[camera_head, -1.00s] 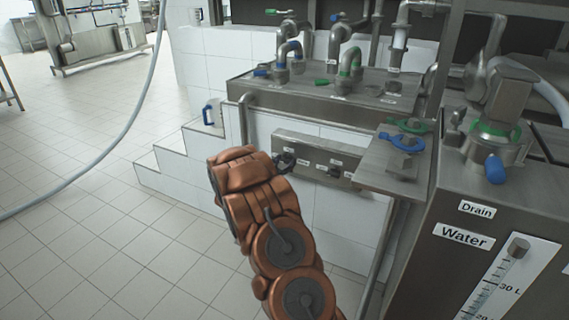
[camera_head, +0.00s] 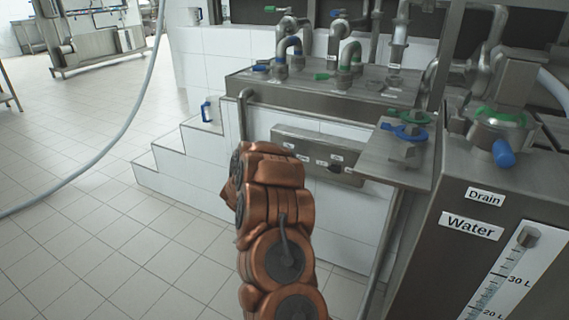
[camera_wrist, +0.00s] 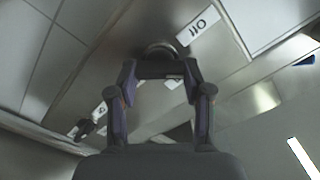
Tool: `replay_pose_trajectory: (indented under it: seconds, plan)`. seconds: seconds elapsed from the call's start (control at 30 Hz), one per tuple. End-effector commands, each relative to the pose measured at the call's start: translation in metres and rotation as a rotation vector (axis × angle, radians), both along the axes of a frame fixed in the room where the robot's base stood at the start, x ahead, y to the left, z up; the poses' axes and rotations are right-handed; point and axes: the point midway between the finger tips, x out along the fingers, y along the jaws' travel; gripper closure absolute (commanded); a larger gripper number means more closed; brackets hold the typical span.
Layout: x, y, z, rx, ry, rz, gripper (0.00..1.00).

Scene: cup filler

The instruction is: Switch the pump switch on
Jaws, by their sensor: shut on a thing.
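A steel switch panel (camera_head: 316,156) is on the front of the white-tiled step below the pipework. It has a dark knob (camera_head: 335,168) to the right. Another switch on its left is hidden behind my arm in the head view. In the wrist view my gripper (camera_wrist: 160,70) is shut on the dark handle of that switch (camera_wrist: 160,66), with a finger at each end. An "Off" label (camera_wrist: 198,26) is beside the switch. The other knob (camera_wrist: 86,127) shows at lower left, apart from the fingers. The head view does not show my fingertips.
A steel ledge with a blue valve handle (camera_head: 404,132) juts out right of the panel. The water tank (camera_head: 455,190) stands at the right. White steps (camera_head: 170,160) rise at left. A grey hose (camera_head: 100,157) hangs over open tiled floor.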

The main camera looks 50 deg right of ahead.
Motion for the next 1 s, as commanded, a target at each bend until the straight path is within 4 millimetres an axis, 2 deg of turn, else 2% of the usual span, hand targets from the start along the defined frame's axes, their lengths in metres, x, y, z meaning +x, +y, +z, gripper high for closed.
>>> replay_pose_trajectory:
  seconds: [0.03,0.6,1.0]
  plan:
    - [-0.0004,0.0006,-0.0057,0.017,-0.045,-0.001,0.85]
    - [-0.0012,0.0007,-0.0076,0.162,-0.550,0.000,0.85]
    - [-0.0010,0.0005,-0.0068,0.226,-0.769,0.000,0.85]
